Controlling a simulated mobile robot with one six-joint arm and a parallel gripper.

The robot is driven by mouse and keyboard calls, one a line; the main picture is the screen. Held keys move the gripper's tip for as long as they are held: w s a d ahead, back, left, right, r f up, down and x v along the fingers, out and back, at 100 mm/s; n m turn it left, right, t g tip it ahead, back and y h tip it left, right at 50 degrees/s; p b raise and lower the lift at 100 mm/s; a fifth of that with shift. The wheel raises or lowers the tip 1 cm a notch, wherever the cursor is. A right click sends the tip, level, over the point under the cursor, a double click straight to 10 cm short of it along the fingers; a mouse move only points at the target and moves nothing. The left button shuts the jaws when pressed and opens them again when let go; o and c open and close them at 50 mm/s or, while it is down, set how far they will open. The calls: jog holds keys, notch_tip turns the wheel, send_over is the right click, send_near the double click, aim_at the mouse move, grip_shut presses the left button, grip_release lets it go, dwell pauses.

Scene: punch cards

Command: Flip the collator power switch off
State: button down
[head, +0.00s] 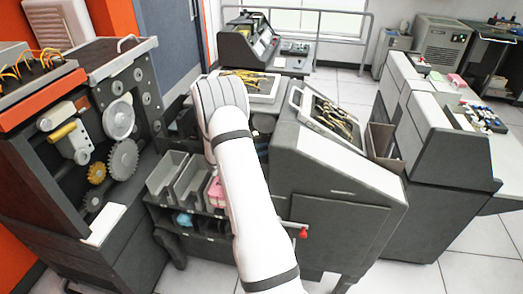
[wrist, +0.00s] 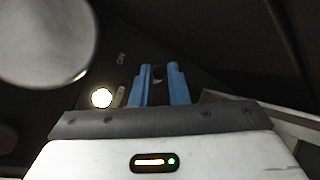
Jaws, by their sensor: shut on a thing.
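In the wrist view, the two blue fingers of my gripper (wrist: 159,88) reach to a dark machine panel (wrist: 215,85). They are close together, shut on a small dark piece (wrist: 158,73) between their tips, which looks like the power switch. Its on or off position cannot be made out. A round lamp (wrist: 101,97) glows white on the panel just left of the fingers, beside a small plate. Small lettering (wrist: 121,59) lies above it, too blurred to read surely. In the head view my white arm hides the gripper and the switch.
A large round pale part (wrist: 45,40) fills the upper left of the wrist view, close by. In the head view, a geared machine (head: 122,120) stands left, grey bins (head: 166,176) sit below my arm, and a grey sloped cabinet (head: 345,165) stands right. Open floor (head: 480,245) lies at right.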

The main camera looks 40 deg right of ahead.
notch_tip(320, 180, down, 3)
jog(key=m+h+b, duration=0.1)
jog(key=h+b, duration=0.1)
jog(key=b, duration=0.8)
jog(key=m+h+b, duration=0.2)
jog(key=h+b, duration=0.1)
jog(key=b, duration=0.8)
jog(key=shift+s+a+f+t, duration=0.1)
jog(key=shift+s+a+t, duration=0.05)
jog(key=shift+t, duration=0.15)
jog(key=shift+m+h+b, duration=0.3)
jog(key=shift+m+b, duration=0.1)
jog(key=shift+b, duration=1.05)
jog(key=shift+r, duration=0.2)
